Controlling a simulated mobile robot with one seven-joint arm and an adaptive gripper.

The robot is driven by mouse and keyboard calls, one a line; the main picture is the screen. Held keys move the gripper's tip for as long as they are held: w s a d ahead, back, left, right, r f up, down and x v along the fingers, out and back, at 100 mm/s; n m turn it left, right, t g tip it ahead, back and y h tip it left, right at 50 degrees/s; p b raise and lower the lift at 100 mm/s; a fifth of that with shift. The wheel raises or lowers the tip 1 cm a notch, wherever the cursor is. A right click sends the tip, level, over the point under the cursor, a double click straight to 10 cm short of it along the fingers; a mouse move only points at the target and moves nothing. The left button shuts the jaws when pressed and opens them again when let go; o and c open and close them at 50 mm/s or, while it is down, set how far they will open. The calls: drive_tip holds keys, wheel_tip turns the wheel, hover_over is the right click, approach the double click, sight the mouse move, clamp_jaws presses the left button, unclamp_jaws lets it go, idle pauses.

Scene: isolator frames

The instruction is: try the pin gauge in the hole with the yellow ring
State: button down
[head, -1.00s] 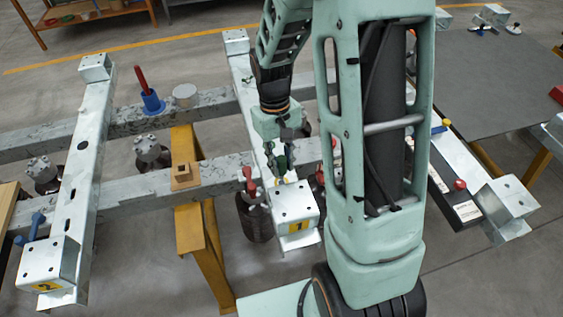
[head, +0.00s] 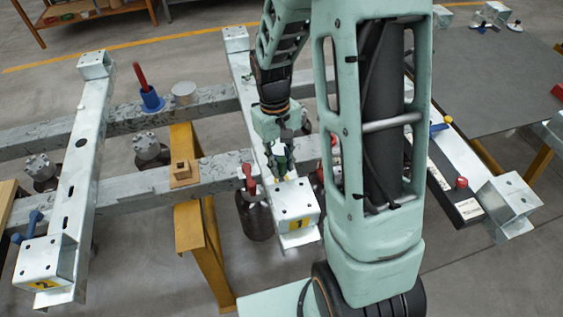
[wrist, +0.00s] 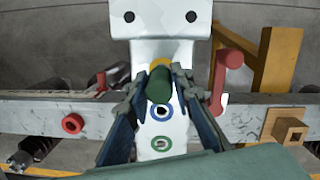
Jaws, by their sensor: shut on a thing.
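My gripper (wrist: 157,100) is shut on the green pin gauge (wrist: 158,82), whose thick green body shows between the two fingers in the wrist view. A yellow ring (wrist: 155,67) peeks out just beyond the pin's far end, mostly covered by it. The hole inside that ring is hidden. In the head view my gripper (head: 281,167) is over the near end of the middle galvanized beam (head: 243,75), by the end block with the yellow 1 label (head: 297,224). I cannot tell whether the pin touches the beam.
A blue-ringed hole (wrist: 161,112) and a green-ringed hole (wrist: 161,143) lie on the same beam, between the fingers. A red clamp handle (wrist: 218,80) stands close right of the gripper. A red knob (wrist: 72,124) is at left.

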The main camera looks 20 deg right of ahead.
drive_tip(key=shift+f+b, duration=0.3)
drive_tip(key=shift+f, duration=0.2)
idle(0.5)
drive_tip(key=shift+r+p, duration=3.05)
drive_tip(key=shift+r, duration=0.75)
